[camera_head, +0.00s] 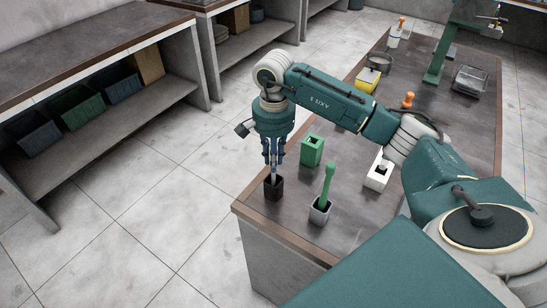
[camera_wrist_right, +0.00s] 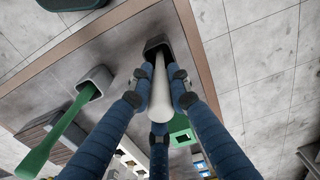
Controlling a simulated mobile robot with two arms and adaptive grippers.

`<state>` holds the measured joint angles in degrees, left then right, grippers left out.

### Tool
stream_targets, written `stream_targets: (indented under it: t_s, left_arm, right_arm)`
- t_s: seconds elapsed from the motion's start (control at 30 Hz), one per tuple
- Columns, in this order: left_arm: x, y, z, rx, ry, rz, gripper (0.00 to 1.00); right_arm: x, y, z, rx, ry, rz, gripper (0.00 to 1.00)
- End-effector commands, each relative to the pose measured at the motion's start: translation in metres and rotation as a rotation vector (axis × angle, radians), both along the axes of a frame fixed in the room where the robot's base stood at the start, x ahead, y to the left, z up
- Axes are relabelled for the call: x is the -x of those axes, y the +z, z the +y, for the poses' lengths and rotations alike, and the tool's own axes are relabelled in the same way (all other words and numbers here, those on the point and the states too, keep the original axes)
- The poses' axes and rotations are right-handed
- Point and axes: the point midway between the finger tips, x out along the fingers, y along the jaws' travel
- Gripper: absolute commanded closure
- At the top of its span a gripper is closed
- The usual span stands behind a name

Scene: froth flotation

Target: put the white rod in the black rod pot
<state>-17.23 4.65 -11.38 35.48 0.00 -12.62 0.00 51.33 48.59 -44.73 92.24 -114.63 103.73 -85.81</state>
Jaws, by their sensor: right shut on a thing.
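The white rod (camera_wrist_right: 160,92) is held upright between the blue fingers of my right gripper (camera_wrist_right: 158,100), which is shut on it. In the head view my right gripper (camera_head: 273,157) points straight down above the black rod pot (camera_head: 274,188) at the table's near left corner. In the wrist view the rod's far end lies at the mouth of the black rod pot (camera_wrist_right: 156,45). In the head view the rod's lower part seems to enter the pot, but how deep is hidden. My left gripper is not in view.
A grey pot (camera_head: 320,211) with a green rod (camera_head: 328,182) stands close to the right. A green block-shaped pot (camera_head: 312,150) stands behind, and a white pot (camera_head: 378,173) stands farther right. The table edge (camera_head: 250,215) is near the black pot.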

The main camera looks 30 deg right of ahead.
Motion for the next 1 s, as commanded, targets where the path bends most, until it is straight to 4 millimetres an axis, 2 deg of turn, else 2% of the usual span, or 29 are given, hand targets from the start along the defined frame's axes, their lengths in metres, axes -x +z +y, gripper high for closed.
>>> stream_targets:
  t_s: [0.1, 0.4, 0.43, 0.5, 0.83, 1.0]
  left_arm:
    - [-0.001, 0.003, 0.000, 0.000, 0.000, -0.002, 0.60]
    - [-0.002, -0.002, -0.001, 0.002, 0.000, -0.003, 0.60]
    - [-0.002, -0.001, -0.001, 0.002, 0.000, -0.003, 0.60]
    - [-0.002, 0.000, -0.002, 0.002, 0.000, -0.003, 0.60]
    - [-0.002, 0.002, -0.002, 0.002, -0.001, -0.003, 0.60]
    - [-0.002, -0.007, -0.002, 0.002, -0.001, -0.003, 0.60]
  right_arm:
    - [0.000, -0.007, 0.000, 0.000, 0.000, -0.001, 1.00]
    - [0.000, -0.011, 0.000, 0.001, 0.001, -0.002, 1.00]
    - [0.000, -0.010, 0.000, 0.000, 0.001, -0.001, 0.79]
    - [0.000, -0.009, 0.000, 0.000, 0.001, -0.001, 0.65]
    - [0.000, -0.007, 0.000, 0.000, 0.001, -0.001, 0.64]
    - [-0.002, 0.008, 0.000, 0.000, 0.002, -0.007, 0.64]
